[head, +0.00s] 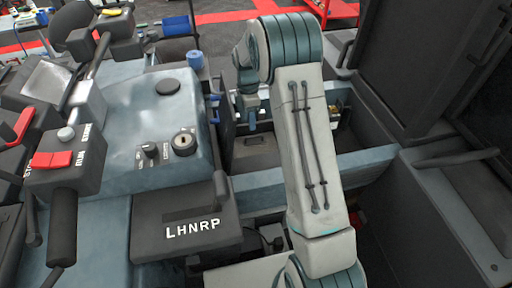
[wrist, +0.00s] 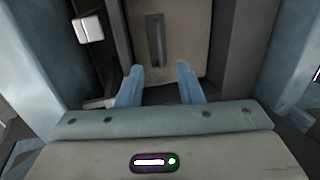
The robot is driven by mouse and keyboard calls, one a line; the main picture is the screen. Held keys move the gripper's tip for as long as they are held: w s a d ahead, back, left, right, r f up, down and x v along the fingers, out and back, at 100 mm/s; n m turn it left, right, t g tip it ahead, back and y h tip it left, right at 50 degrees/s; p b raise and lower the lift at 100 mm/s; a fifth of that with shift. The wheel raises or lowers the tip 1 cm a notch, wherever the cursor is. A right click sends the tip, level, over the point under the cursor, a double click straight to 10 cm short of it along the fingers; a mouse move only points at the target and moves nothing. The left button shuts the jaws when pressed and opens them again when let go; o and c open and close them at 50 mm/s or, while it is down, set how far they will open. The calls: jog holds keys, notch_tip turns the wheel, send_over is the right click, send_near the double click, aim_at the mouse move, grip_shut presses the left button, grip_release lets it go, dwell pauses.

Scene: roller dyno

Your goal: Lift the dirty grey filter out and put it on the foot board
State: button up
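A flat grey-beige panel with a dark raised bar or slot (wrist: 155,40) lies ahead of my gripper in the wrist view. The panel (wrist: 190,22) also shows low in a recess in the head view (head: 268,157). I cannot tell for sure whether it is the dirty grey filter or the foot board. My gripper (wrist: 158,72) is open, with two blue fingers apart and nothing between them. The dark bar lies beyond the gap between the fingertips. In the head view my gripper (head: 252,126) hangs above the recess, partly hidden by my arm.
A console (head: 160,125) with knobs, levers and an LHNRP shift box (head: 190,228) stands at left. A blue-grey crossbar (head: 262,180) runs in front of the recess. Dark walls stand at right. A small white block (wrist: 88,28) is at upper left in the wrist view.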

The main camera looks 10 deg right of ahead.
aim_at(256, 147)
jog(key=shift+s+d+f+p, duration=0.1)
jog(key=shift+s+f+p, duration=0.1)
jog(key=shift+f, duration=0.75)
jog(key=shift+s+f+p, duration=0.1)
jog(key=shift+s+f, duration=0.15)
jog(key=shift+f, duration=0.75)
jog(key=shift+s+d+f+p, duration=0.1)
jog(key=shift+s+f, duration=0.1)
jog(key=shift+f, duration=0.75)
grip_shut()
